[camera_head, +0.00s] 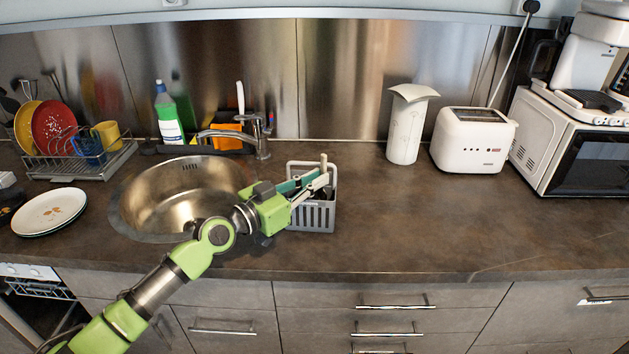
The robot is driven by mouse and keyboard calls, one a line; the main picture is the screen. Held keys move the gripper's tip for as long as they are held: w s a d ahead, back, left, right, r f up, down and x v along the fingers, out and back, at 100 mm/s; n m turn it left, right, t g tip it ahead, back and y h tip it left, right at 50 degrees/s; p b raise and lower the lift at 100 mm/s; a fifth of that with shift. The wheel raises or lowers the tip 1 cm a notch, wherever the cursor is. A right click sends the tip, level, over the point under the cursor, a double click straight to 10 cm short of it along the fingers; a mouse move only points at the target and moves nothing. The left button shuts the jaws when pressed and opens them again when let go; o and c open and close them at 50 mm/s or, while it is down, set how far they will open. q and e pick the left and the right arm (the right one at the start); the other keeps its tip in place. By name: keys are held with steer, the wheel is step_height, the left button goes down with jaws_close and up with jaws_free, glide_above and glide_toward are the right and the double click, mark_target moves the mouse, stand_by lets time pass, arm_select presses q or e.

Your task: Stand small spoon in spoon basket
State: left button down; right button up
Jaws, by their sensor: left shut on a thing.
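The grey slotted spoon basket (312,217) stands on the countertop just right of the sink. My left gripper (322,177) comes in from the left and is over the basket, its fingers shut. A thin pale handle end, apparently of the small spoon (323,159), sticks up between the fingertips, roughly upright. The lower part of the spoon is hidden by the fingers and the basket, so I cannot tell how deep it reaches. My right gripper is not in view.
The sink (170,205) with its faucet (262,140) lies left of the basket. A dish rack (75,165) and stacked plates (49,212) are farther left. The counter right of the basket is clear.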

arm_select(q)
steer(key=shift+f, duration=0.3)
steer(key=c, duration=2)
jaws_free()
steer(key=v, duration=1.2)
